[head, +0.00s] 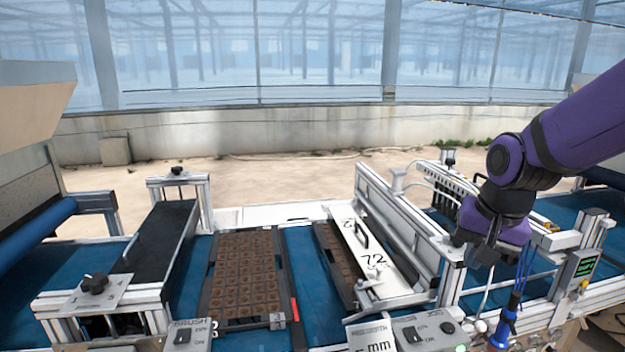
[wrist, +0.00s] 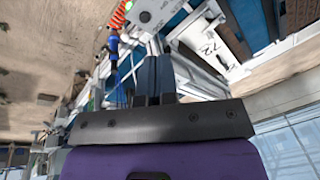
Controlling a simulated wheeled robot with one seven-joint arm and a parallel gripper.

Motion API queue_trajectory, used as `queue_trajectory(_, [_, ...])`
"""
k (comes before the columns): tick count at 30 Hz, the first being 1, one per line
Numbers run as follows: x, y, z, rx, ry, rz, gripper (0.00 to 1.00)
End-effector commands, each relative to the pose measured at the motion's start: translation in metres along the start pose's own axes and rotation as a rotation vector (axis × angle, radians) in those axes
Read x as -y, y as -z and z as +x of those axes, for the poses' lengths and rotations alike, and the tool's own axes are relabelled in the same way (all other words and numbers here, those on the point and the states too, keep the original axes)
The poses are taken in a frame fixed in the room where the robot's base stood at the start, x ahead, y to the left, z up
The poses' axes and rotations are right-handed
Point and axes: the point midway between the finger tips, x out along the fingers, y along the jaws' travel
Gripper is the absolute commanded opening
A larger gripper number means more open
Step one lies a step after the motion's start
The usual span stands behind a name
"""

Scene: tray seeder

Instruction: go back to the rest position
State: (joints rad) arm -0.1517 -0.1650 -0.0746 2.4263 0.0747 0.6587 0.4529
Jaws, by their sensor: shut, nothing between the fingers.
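My gripper (wrist: 153,64) is shut and empty in the wrist view, its two dark fingers side by side. In the head view my purple arm comes in from the right, and the wrist hangs over the right part of the seeder line. The fingers there are small and dark against the machine, and their tips are hard to make out. Nothing touches the fingers that I can see.
A blue-handled tool (head: 505,322) stands close below my wrist. A white plate marked 72 (head: 372,262) partly covers a tray (head: 330,240). Another soil-filled tray (head: 245,285) lies on the blue belt (head: 308,285). Control boxes (head: 425,330) line the front edge.

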Motion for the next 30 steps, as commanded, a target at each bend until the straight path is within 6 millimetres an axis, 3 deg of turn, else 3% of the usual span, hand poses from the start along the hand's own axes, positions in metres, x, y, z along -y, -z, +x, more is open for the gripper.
queue_trajectory(6, [-0.022,-0.025,-0.056,-0.081,0.025,-0.140,0.00])
queue_trajectory(15, [-0.054,-0.070,-0.111,-0.192,0.014,-0.329,0.00])
queue_trajectory(22, [-0.070,-0.095,-0.132,-0.246,-0.011,-0.423,0.00])
queue_trajectory(30, [-0.073,-0.101,-0.135,-0.256,-0.018,-0.445,0.00])
